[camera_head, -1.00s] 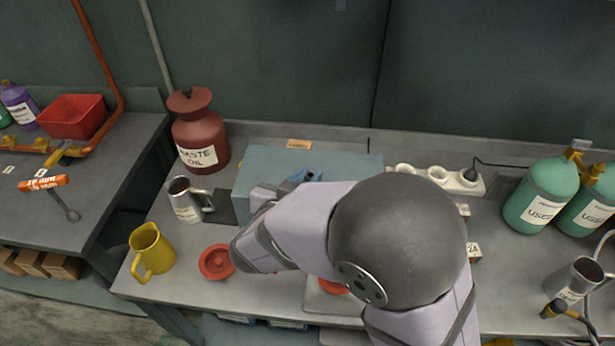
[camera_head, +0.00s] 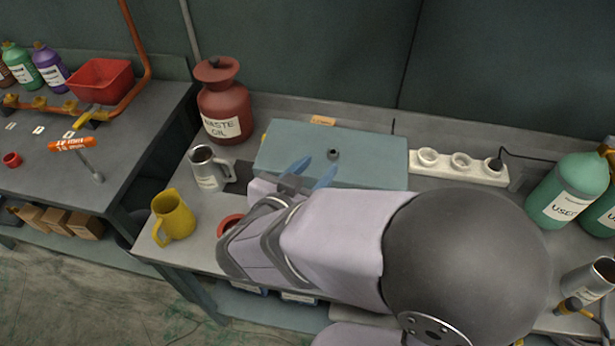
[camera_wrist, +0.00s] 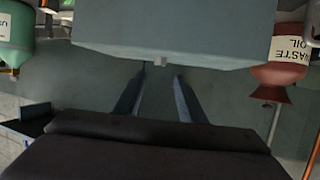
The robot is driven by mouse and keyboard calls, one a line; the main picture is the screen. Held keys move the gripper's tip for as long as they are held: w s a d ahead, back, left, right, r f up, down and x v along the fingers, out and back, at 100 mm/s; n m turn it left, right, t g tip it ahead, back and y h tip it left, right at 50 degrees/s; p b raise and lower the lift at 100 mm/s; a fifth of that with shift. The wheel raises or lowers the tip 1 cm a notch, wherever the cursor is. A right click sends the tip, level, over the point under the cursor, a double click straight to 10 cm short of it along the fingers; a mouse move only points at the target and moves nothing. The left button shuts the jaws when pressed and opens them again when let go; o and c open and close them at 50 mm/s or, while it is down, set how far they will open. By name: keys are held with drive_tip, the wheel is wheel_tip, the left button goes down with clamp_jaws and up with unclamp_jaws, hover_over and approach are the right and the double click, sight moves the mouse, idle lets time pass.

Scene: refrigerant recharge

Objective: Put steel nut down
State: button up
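A small dark grey ring-like piece (camera_head: 333,154), which looks like the steel nut, sits on top of the blue-grey box (camera_head: 385,160) on the workbench. My gripper (camera_head: 319,168) has its two blue fingers spread apart at the box's front edge, just in front of and left of the nut, not touching it as far as I can see. In the wrist view, the open fingers (camera_wrist: 160,73) point towards the box (camera_wrist: 165,35), with nothing held between them.
A red waste oil can (camera_head: 224,100), a steel mug (camera_head: 208,168) and a yellow jug (camera_head: 172,218) stand left of the box. A power strip (camera_head: 460,167) and green bottles (camera_head: 566,190) are to the right. My arm hides much of the bench front.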

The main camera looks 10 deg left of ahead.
drive_tip(key=shift+v, duration=2.1)
